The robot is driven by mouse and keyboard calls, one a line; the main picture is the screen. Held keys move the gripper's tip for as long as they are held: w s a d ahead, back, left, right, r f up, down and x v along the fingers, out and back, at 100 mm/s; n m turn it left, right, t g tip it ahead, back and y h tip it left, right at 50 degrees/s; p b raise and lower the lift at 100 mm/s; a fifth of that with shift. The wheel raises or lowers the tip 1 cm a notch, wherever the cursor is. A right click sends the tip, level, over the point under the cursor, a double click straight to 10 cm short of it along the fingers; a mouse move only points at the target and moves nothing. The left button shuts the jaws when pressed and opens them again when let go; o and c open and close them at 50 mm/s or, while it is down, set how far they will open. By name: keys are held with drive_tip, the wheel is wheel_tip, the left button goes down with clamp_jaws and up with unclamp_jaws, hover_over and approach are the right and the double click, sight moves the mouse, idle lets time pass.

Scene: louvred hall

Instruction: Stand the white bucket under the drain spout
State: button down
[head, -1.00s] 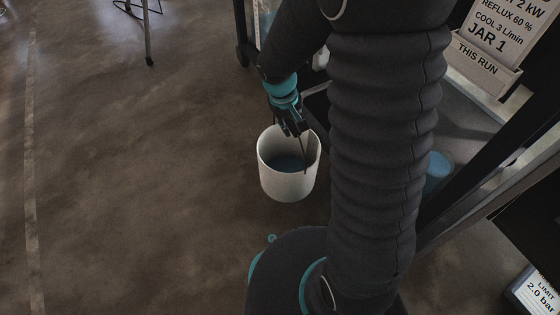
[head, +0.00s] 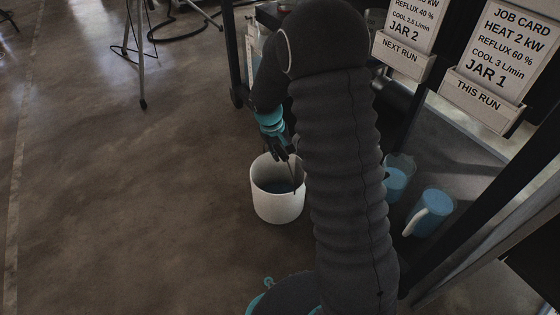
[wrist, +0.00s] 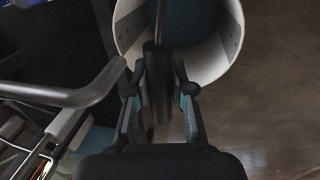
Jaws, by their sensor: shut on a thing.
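The white bucket (head: 279,207) is upright at the left of my arm in the head view, with something blue inside it. In the wrist view its rim (wrist: 229,47) shows at the top, just beyond my fingers. My gripper (head: 283,151) is above its rim. In the wrist view my gripper (wrist: 160,90) is shut on the bucket's dark handle grip (wrist: 157,80). I cannot tell whether the bucket touches the floor. A grey bent tube (wrist: 65,93) lies left of my fingers in the wrist view; I cannot tell whether it is the drain spout.
Two jugs with blue contents, one (head: 430,212) nearer and one (head: 397,178) behind, stand right of my arm. Job cards (head: 505,50) hang on the dark frame (head: 475,210). A tripod leg (head: 140,60) and a cable stand at the back left. The left floor is clear.

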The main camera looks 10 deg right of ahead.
drive_tip(key=shift+w+f+b, duration=0.1)
drive_tip(key=shift+f+b, duration=0.3)
drive_tip(key=shift+f, duration=1.6)
drive_tip(key=shift+f, duration=0.15)
drive_tip(key=c, duration=1)
unclamp_jaws()
